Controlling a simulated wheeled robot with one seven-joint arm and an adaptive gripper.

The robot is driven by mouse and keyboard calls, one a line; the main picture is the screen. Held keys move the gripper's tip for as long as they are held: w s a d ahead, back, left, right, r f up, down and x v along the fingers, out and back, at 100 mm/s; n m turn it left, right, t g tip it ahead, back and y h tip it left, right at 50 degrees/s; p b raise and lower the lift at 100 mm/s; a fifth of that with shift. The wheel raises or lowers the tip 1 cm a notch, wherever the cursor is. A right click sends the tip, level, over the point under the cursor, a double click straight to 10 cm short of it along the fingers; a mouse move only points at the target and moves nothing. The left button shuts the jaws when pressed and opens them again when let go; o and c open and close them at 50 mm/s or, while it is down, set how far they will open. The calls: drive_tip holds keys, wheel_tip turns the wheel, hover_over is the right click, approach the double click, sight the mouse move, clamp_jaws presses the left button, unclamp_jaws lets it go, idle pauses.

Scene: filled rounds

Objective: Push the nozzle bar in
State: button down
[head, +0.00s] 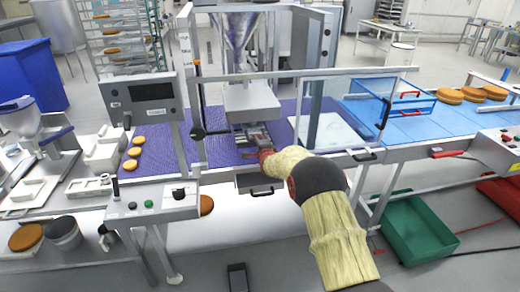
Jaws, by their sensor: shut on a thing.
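The nozzle bar (250,133) is a small grey metal piece below the white depositor head (250,100), under the steel hopper (236,35). My arm reaches in from the lower right, and my gripper (262,153) is at the near side of the bar, shut on it. The fingertips are small and partly hidden by my wrist, so the exact grip is hard to see. I cannot tell how far the bar sits in its seat.
A purple conveyor belt (165,150) runs beneath the head, with several round cakes at its left. A clear guard with a metal frame (330,74) stands right of the head. A control box (150,204) is at the front left. A green crate (415,258) sits on the floor.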

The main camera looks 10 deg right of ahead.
drive_tip(key=shift+w, duration=0.35)
drive_tip(key=c, duration=1.9)
unclamp_jaws()
drive_tip(key=shift+w, duration=0.1)
drive_tip(key=v, duration=1.2)
